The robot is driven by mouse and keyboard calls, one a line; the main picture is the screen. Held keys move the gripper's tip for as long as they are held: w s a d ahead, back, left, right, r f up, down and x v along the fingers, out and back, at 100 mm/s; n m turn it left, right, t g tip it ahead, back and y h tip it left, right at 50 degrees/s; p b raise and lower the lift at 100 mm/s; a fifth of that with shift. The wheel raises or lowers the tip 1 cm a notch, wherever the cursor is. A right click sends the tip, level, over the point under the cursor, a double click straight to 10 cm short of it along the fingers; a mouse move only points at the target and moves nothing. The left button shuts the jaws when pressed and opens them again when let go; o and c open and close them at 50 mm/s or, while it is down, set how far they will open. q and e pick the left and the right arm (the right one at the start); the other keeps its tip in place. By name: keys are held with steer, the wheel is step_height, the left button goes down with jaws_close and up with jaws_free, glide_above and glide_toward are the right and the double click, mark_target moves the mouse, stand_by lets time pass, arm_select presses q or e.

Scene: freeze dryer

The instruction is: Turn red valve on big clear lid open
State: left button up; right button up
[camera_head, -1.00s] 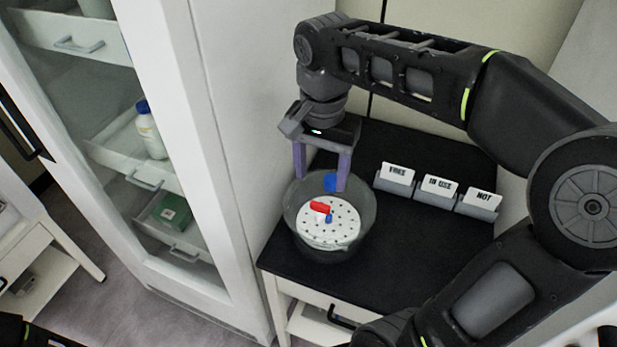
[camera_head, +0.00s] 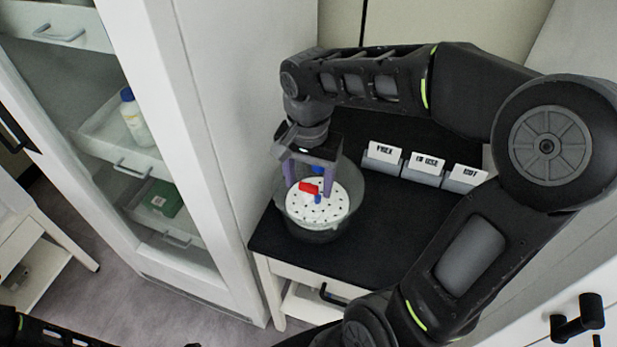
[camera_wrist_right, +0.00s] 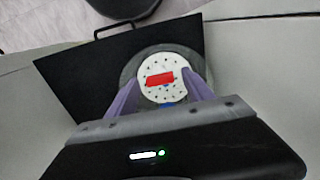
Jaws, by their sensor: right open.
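The big clear lid (camera_head: 353,186) is a bowl-like, see-through vessel on the black counter, with a white perforated disc (camera_head: 333,208) showing inside it. The red valve (camera_head: 308,188) shows above the disc, with small blue parts beside it. In the right wrist view the red valve (camera_wrist_right: 160,79) lies between my purple fingers. My right gripper (camera_head: 308,190) is open and points down over the lid, its fingers on either side of the red valve. I cannot tell whether they touch it. A dark piece of my left arm shows at the lower left; its gripper is out of view.
A glass-door cabinet (camera_head: 215,200) stands left. The counter (camera_head: 375,235) is clear right of the lid.

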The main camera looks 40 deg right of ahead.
steer(key=shift+c, duration=0.2)
jaws_close()
stand_by(0.5)
steer(key=shift+n, duration=0.3)
steer(key=n, duration=0.4)
steer(key=shift+b, duration=0.3)
steer(key=n, duration=0.4)
steer(key=shift+n, duration=0.4)
steer(key=n, duration=0.4)
steer(key=shift+n, duration=2.3)
